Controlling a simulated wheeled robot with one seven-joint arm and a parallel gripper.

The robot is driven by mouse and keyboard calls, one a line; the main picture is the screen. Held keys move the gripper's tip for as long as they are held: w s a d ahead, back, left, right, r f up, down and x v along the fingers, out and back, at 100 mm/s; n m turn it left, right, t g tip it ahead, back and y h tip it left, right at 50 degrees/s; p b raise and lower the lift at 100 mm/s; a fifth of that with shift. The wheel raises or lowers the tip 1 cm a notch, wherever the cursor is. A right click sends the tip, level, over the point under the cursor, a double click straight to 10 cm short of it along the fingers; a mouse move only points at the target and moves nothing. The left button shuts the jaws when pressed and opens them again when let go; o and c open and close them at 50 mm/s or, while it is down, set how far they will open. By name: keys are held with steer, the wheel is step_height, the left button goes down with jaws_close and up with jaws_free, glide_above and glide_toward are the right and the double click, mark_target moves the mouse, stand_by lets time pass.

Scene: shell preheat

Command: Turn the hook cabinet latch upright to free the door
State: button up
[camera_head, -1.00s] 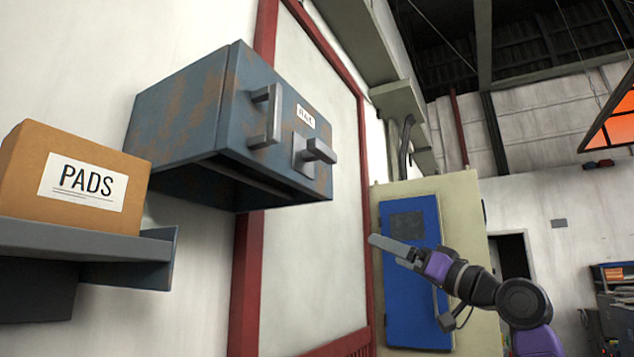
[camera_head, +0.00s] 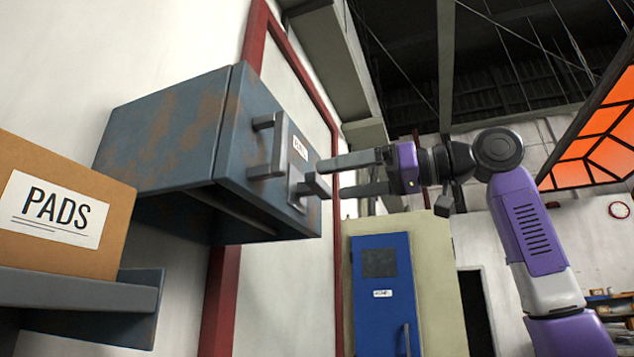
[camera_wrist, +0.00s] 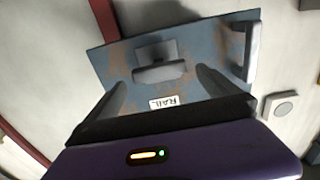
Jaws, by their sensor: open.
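The hook cabinet (camera_head: 165,130) is a rusty blue-grey box on the wall, its door facing right and closed. The latch (camera_head: 314,186) is a grey bar on a small plate, lying roughly level across the door. In the wrist view the latch (camera_wrist: 160,71) shows beyond the fingers. The door's upright handle (camera_head: 277,150) is left of the latch; it also shows in the wrist view (camera_wrist: 252,52). My gripper (camera_head: 325,178) is open, its fingers pointing at the door close to the latch. Whether a finger touches the latch I cannot tell.
A cardboard PADS box (camera_head: 120,225) sits on a grey shelf (camera_head: 70,290) at the lower left. A red frame (camera_head: 218,300) runs along the wall. A blue panel door (camera_head: 383,300) stands behind, below my arm.

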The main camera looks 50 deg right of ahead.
mark_target(325, 183)
steer(key=x, duration=0.5)
steer(key=shift+p, duration=0.4)
steer(key=c, duration=1.3)
